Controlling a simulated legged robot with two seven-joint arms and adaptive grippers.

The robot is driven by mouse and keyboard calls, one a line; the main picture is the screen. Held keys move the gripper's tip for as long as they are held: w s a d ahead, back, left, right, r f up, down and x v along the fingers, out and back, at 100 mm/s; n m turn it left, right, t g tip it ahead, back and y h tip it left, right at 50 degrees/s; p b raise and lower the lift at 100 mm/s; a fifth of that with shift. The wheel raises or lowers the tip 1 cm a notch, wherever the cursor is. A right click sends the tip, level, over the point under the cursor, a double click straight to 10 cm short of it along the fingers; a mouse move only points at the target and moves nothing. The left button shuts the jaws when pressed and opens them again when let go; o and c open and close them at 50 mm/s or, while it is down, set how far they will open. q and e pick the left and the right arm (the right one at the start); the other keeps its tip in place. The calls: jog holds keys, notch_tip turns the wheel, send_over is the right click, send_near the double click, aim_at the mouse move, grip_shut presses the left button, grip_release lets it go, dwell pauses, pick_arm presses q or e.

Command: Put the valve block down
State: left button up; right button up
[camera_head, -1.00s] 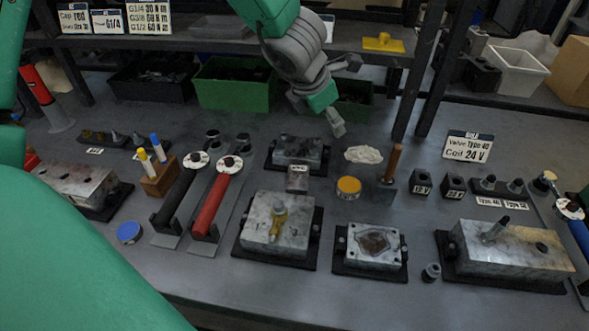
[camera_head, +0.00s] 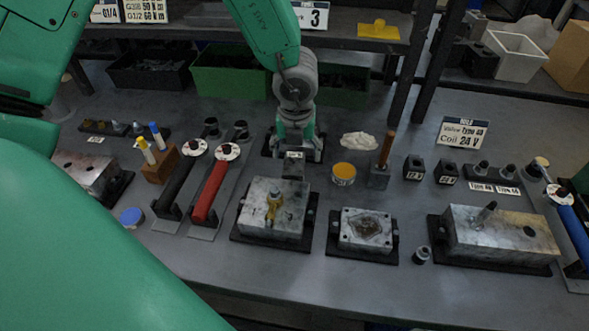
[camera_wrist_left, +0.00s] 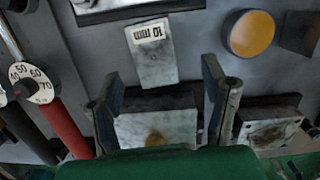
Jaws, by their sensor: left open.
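My left gripper (camera_head: 298,154) is open, pointing down at the back middle of the bench, with its fingers around a small grey block (camera_head: 292,167). In the left wrist view this block (camera_wrist_left: 153,65), labelled 10 mm, shows ahead of and between the parted fingers; I cannot tell whether they touch it. A large grey metal block with a yellow fitting (camera_head: 287,220) sits on a dark base in front. Another metal block (camera_head: 366,229) with a dark recess sits to its right. A block behind the gripper is mostly hidden. My right gripper is not in view.
A red-handled tool (camera_head: 211,190) and a black-handled one lie left of the middle. A yellow-topped tin (camera_head: 344,174) and a wooden-handled tool (camera_head: 386,152) stand to the right. A long metal block (camera_head: 470,235) is at the far right. Green bins (camera_head: 232,75) stand behind.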

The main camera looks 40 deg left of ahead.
aim_at(296, 163)
pick_arm(q)
jog(key=shift+d+f, duration=0.1)
jog(key=shift+f, duration=0.15)
jog(key=f, duration=0.1)
jog(key=a+f, duration=0.1)
jog(key=f, duration=0.2)
jog(key=shift+w+a+f, duration=0.2)
jog(key=shift+w+f, duration=0.05)
jog(key=shift+w, duration=0.05)
jog(key=shift+a+f, duration=0.25)
jog(key=shift+d+r, duration=0.2)
jog(key=shift+d, duration=0.3)
grip_shut()
